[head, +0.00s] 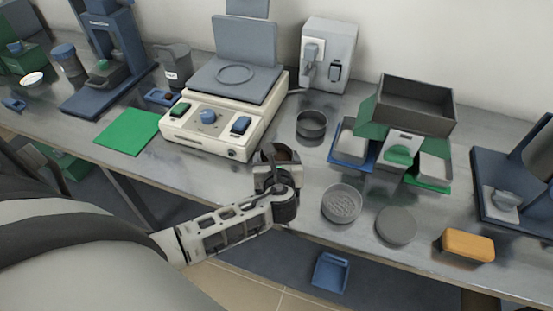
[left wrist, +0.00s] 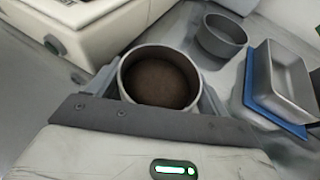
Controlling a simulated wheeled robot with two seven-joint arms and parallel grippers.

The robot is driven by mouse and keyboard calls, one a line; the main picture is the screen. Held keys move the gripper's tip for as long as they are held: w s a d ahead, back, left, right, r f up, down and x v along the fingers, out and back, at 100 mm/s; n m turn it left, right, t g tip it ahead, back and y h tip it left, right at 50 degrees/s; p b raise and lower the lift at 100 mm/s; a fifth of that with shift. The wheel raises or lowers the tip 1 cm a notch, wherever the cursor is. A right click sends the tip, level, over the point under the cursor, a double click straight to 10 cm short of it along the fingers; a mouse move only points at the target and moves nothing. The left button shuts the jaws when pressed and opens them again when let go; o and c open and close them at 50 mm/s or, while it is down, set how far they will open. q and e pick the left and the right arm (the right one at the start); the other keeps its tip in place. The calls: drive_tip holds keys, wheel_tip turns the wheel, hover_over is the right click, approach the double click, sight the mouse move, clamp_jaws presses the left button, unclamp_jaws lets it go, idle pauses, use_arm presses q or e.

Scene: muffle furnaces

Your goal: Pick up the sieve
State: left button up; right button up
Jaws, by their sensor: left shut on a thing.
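My left gripper (head: 277,172) is shut on a round grey-walled sieve-like vessel (head: 281,153) with a brown inside, at the front of the bench. In the left wrist view the fingers lie on either side of this vessel (left wrist: 160,78), and its open top shows an even brown surface. Whether it touches the bench is unclear. A shallow round dish with a speckled, mesh-like inside (head: 342,204) lies on the bench to the right. Another round grey vessel (head: 311,125) stands behind; it also shows in the left wrist view (left wrist: 222,38). My right gripper is not in view.
A cream hotplate-like device (head: 205,133) stands close on the left. A flat grey disc (head: 396,226) and an orange block (head: 467,245) lie at the right front. Small trays, including a blue one (head: 352,152), and a dark open box (head: 415,103) stand at the back right.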

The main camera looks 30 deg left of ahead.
use_arm(q)
drive_tip(key=shift+r, duration=0.5)
wheel_tip(320, 180, up, 3)
drive_tip(key=shift+s+f, duration=0.1)
drive_tip(key=shift+f, duration=0.1)
drive_tip(key=s+d+r, duration=0.2)
drive_tip(key=s+r, duration=0.7)
drive_tip(key=s, duration=0.4)
drive_tip(key=shift+s+d+r, duration=0.25)
drive_tip(key=shift+s+d, duration=0.05)
